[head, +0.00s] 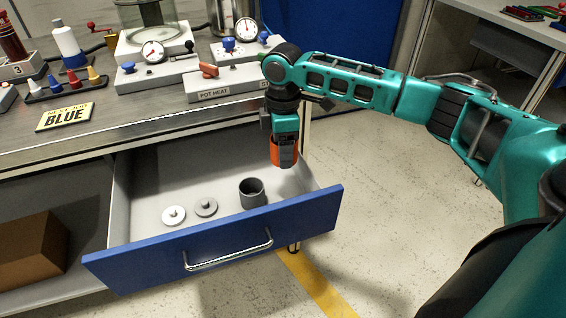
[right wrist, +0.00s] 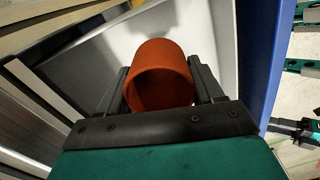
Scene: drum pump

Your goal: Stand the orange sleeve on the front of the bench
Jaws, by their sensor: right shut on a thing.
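The orange sleeve (head: 283,152) is a short open cylinder held in my right gripper (head: 284,158), above the back right part of the open drawer. In the right wrist view the sleeve (right wrist: 160,75) sits between the two dark fingers of the gripper (right wrist: 160,92), its open end toward the camera. In the head view the gripper hides part of the sleeve. The bench (head: 150,130) has a grey top, and its front edge runs behind and above the drawer. My left gripper is not in view.
The blue-fronted drawer (head: 215,238) stands open, holding a dark grey cup-like sleeve (head: 252,193) and two discs (head: 174,215). The pot heat unit (head: 235,83) is behind. Bench front between them looks clear.

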